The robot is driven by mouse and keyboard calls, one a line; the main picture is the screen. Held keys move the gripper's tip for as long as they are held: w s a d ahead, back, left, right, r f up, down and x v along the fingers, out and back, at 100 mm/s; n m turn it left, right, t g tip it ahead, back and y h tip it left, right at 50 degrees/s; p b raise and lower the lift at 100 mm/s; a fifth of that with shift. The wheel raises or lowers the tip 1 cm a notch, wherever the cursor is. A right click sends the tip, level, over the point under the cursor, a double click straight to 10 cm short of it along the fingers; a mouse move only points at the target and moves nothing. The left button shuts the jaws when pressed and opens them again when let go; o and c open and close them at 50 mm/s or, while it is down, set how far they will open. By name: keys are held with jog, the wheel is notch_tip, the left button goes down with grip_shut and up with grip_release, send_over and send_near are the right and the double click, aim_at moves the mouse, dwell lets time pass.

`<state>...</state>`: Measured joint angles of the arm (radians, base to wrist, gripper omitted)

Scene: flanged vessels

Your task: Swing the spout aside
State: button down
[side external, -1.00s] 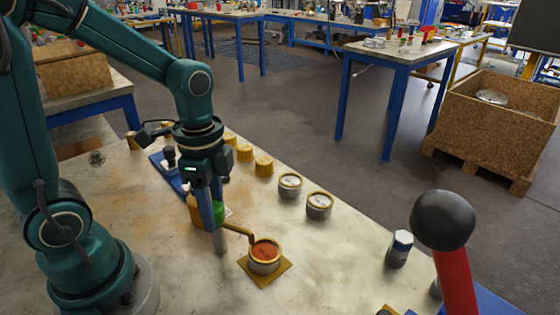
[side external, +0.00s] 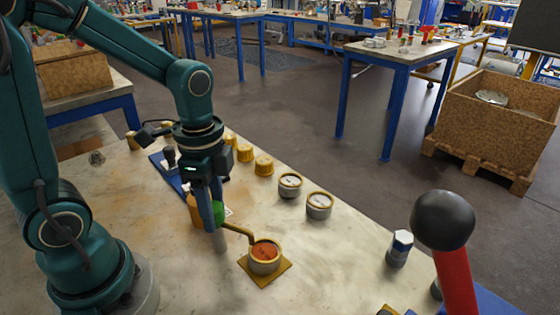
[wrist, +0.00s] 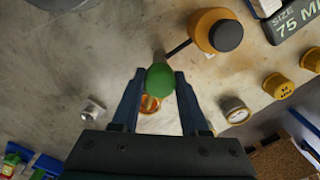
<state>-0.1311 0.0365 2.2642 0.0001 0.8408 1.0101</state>
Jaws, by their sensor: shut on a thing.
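The spout (side external: 238,230) is a bent brass-coloured tube. It runs from a green knob (side external: 218,212) to a small round vessel (side external: 264,258) with an orange-red top on a yellow square flange. My gripper (side external: 213,225) is upright at the knob, with its fingers beside it. In the wrist view, the green knob (wrist: 160,80) is between the fingertips of my gripper (wrist: 158,82), which is shut on it. The vessel (wrist: 151,104) shows partly behind the knob there, and most of the spout is hidden.
A yellow-orange bottle with a black cap (wrist: 212,32) stands close by my gripper. Several yellow caps (side external: 264,166) and two round gauges (side external: 319,205) line the table's far edge. A blue-and-white bolt-like piece (side external: 399,248) and a black-ball lever (side external: 443,220) are at right.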

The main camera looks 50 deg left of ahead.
jog(key=shift+m, duration=0.3)
jog(key=m, duration=0.3)
jog(key=shift+m, duration=0.3)
jog(key=m, duration=0.4)
jog(key=shift+m, duration=0.3)
jog(key=m, duration=0.4)
jog(key=shift+m, duration=2)
jog(key=shift+c, duration=2.1)
grip_release()
jog(key=shift+r, duration=0.15)
